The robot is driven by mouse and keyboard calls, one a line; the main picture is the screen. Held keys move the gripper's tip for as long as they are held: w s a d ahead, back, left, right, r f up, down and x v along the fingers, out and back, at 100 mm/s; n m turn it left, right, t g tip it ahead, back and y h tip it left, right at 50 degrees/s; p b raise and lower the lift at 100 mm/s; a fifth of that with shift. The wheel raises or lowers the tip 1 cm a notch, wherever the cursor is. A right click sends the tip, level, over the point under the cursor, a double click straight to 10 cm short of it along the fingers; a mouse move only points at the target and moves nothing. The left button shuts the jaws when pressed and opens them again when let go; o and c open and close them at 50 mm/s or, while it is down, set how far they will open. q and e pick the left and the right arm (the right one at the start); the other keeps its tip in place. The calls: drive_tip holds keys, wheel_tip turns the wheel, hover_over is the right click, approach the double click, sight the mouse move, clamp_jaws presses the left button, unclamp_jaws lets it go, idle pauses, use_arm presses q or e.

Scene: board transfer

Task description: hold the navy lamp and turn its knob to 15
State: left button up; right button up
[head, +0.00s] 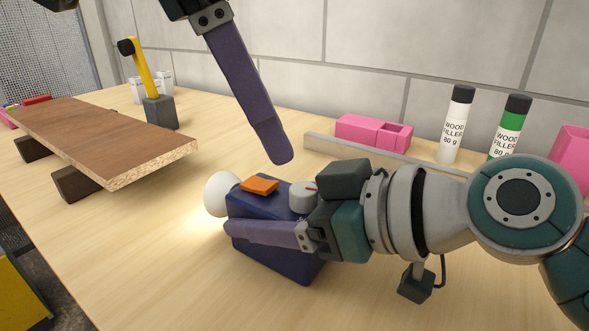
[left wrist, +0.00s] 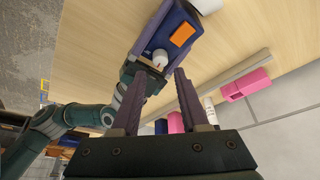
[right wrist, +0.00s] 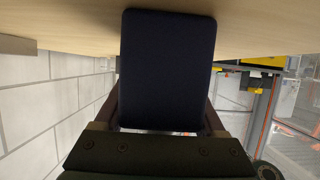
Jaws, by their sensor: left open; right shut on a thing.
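The navy lamp (head: 283,262) is a dark blue block on the table with a round white glowing end (head: 221,194) at its left. An orange patch (head: 259,185) and a pale grey knob (head: 304,196) with a red mark are on its top. My right gripper (head: 262,228) is shut on the lamp's body, one finger along the near side; the lamp's back end fills the right wrist view (right wrist: 168,70). My left gripper (head: 283,158) is open above and behind the lamp. In the left wrist view the knob (left wrist: 160,58) lies beyond its open fingers (left wrist: 158,92). The knob's numbers are not readable.
A brown board (head: 105,140) rests on dark blocks at left, near a yellow-handled tool (head: 145,75) in a grey stand. A low grey strip (head: 340,147), pink boxes (head: 373,132) and wood filler bottles (head: 457,125) stand at the back. The front table area is clear.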

sight(301, 188)
use_arm(q)
drive_tip(key=x, duration=0.6)
clamp_jaws()
idle(0.3)
